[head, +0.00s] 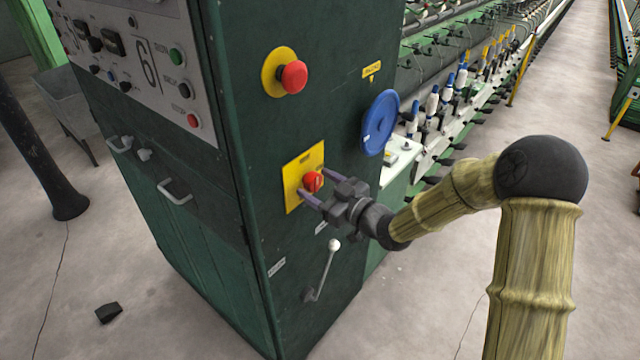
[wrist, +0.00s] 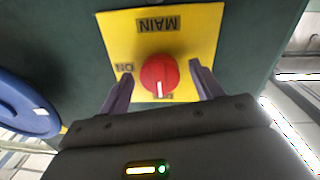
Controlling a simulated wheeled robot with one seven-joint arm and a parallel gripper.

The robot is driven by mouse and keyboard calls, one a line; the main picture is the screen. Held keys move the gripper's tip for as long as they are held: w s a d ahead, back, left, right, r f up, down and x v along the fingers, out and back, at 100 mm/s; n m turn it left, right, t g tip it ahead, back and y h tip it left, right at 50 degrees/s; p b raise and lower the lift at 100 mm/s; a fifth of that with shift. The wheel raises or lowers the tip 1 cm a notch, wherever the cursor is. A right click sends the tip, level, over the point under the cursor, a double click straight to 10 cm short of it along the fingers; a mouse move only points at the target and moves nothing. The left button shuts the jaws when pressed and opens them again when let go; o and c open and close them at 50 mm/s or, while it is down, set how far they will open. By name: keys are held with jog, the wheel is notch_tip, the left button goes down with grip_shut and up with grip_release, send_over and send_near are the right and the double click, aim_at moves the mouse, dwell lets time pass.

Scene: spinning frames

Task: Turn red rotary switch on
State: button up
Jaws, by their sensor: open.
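The red rotary switch (head: 312,182) sits on a yellow plate (head: 294,197) on the side of the dark green cabinet. In the wrist view the red knob (wrist: 159,73) shows a white pointer mark toward the picture bottom. The yellow plate (wrist: 205,30) there reads MAIN, upside down, with ON left of the knob. The label below the knob is mostly hidden. My gripper (head: 317,183) is open at the switch, with one finger on each side of the knob. In the wrist view my gripper's fingers (wrist: 160,80) stand apart from the knob, with gaps on both sides.
A red push button (head: 293,77) on a yellow disc is above the switch. A blue disc (head: 380,123) sticks out at the cabinet's right edge. A lever with a white ball (head: 333,245) is below my gripper.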

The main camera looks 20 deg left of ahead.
jog(key=shift+c, duration=0.5)
jog(key=c, duration=0.9)
jog(key=shift+m, duration=0.4)
jog(key=m+p, duration=0.1)
jog(key=m, duration=0.3)
jog(key=shift+r+p, duration=0.15)
jog(key=shift+p, duration=0.2)
jog(key=m+p, duration=0.2)
jog(key=m, duration=0.2)
jog(key=shift+m, duration=0.3)
jog(key=m+p, duration=0.2)
jog(key=m, duration=0.2)
jog(key=shift+w+r+g, duration=0.1)
jog(key=shift+g, duration=0.3)
jog(key=shift+m+p, duration=0.85)
jog(key=shift+m, duration=1.15)
